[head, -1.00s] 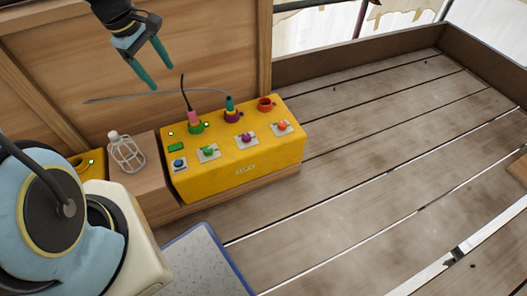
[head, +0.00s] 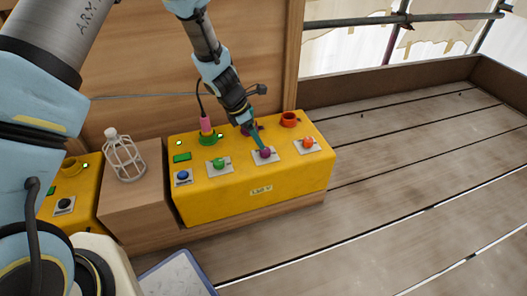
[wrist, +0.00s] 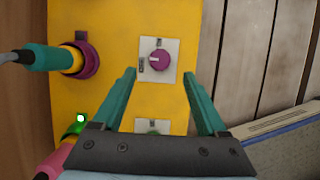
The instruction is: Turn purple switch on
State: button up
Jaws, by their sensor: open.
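The purple switch (head: 265,153) is a round knob on a light square plate on the yellow box (head: 240,190). In the wrist view the purple knob (wrist: 159,60) sits just beyond and between my fingertips, with a pale mark on its face. My gripper (wrist: 158,75) is open, its two teal fingers spread either side of the plate, with nothing between them. In the head view my gripper (head: 258,140) is over the purple switch, and one finger partly overlaps it. I cannot tell whether it touches the knob.
Green (head: 219,164), orange (head: 308,142) and blue (head: 183,176) knobs sit in the same row. A pink plug (head: 206,125) stands in a green socket behind; a teal plug (wrist: 50,58) is in a purple socket. A caged lamp (head: 124,158) stands left. The deck at right is clear.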

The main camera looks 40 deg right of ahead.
aim_at(265, 150)
jog(key=b+x, duration=0.1)
jog(key=x, duration=0.5)
jog(key=shift+d+f+b, duration=0.15)
jog(key=shift+f+b, duration=0.2)
jog(key=shift+f, duration=0.05)
grip_shut()
